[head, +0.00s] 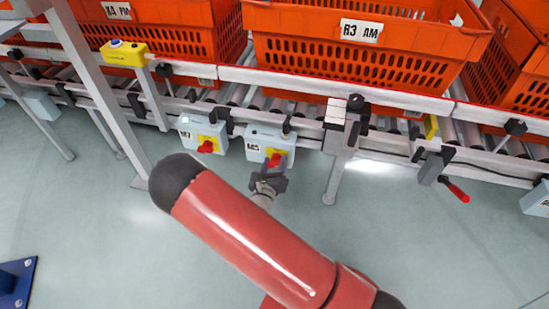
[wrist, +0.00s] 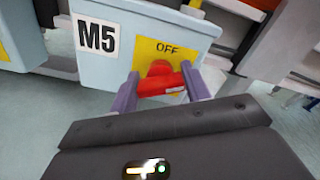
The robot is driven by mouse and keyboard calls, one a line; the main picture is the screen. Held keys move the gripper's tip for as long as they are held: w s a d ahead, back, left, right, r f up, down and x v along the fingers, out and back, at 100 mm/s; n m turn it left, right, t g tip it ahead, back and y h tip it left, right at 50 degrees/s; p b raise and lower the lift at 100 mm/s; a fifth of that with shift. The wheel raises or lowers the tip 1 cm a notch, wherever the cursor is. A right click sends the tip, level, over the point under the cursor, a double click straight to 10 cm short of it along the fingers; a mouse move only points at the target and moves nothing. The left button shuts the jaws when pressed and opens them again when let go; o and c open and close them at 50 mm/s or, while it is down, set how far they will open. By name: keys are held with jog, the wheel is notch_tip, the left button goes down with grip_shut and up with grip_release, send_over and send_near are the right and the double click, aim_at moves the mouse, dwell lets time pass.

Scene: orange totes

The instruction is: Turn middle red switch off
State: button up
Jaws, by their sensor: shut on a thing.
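The red switch (head: 273,160) sits on a yellow plate on a light blue box (head: 255,138) hung from the conveyor's near rail. In the wrist view the red switch handle (wrist: 165,82) lies roughly crosswise below the word OFF on the yellow plate (wrist: 150,52). The box there is marked M5 (wrist: 97,36). My gripper (wrist: 162,92) has one grey-purple finger on each side of the red handle and is shut on it. In the head view my gripper (head: 272,170) reaches up to this switch from below, and it partly hides the switch.
A second blue box (head: 187,128) with a red switch (head: 205,147) hangs to the left. Orange totes (head: 358,45) stand on the roller conveyor behind. A red-handled lever (head: 457,191) sticks out at the right. A metal support leg (head: 333,180) stands right of my gripper.

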jog(key=n+p, duration=0.4)
jog(key=n, duration=0.2)
jog(key=shift+a+r+n, duration=0.1)
jog(key=shift+n, duration=0.2)
jog(key=n+p, duration=0.1)
jog(key=n, duration=0.1)
jog(key=n+p, duration=0.1)
jog(key=n, duration=0.2)
jog(key=shift+f+n, duration=0.2)
jog(key=shift+n, duration=0.1)
jog(key=shift+c, duration=0.2)
jog(key=shift+o, duration=0.2)
jog(key=shift+p, duration=0.3)
jog(key=o, duration=1)
jog(key=shift+c, duration=0.2)
jog(key=shift+s, duration=0.1)
jog(key=v, duration=0.7)
jog(key=shift+s, duration=0.3)
